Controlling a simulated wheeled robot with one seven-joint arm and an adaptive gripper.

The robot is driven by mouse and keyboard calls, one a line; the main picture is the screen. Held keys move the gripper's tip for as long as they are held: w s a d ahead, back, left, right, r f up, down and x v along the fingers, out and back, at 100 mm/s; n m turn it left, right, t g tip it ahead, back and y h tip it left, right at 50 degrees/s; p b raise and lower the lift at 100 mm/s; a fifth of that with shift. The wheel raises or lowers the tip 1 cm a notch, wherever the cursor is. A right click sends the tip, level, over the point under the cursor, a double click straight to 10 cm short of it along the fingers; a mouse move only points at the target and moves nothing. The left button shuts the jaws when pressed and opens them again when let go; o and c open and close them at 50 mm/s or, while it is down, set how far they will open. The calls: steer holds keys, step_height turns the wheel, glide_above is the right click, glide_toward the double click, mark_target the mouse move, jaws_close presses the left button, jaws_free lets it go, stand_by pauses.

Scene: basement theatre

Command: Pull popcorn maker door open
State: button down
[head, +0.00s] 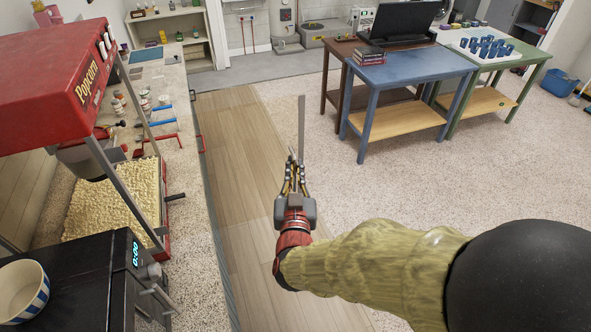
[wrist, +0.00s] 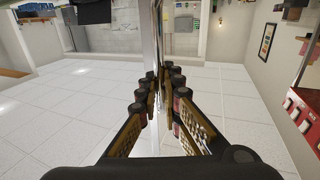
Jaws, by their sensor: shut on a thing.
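The popcorn maker (head: 60,75) is at the left on the counter, with a red top, grey posts and a heap of popcorn inside. A dark handle (head: 175,197) sticks out on its side facing the aisle. I cannot tell whether a clear door panel is there or how it stands. My gripper (head: 294,170) is over the floor, right of the maker and apart from it. It is shut on a long, thin, shiny metal strip (head: 301,125), which points upright. The strip also shows between the fingers in the wrist view (wrist: 158,45). Its lower end is hidden by the fingers.
A black appliance (head: 75,285) with a lit display stands in front of the maker, with a striped bowl (head: 22,290) on it. A blue table (head: 410,78) stands at the back right. The wooden floor strip (head: 235,150) beside the counter is clear.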

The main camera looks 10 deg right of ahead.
steer(key=shift+s+r, duration=0.15)
steer(key=c, duration=2.3)
jaws_free()
steer(key=s, duration=0.4)
steer(key=s+a, duration=0.1)
steer(key=s, duration=0.3)
steer(key=s+a, duration=0.1)
steer(key=s, duration=0.2)
steer(key=shift+s, duration=0.4)
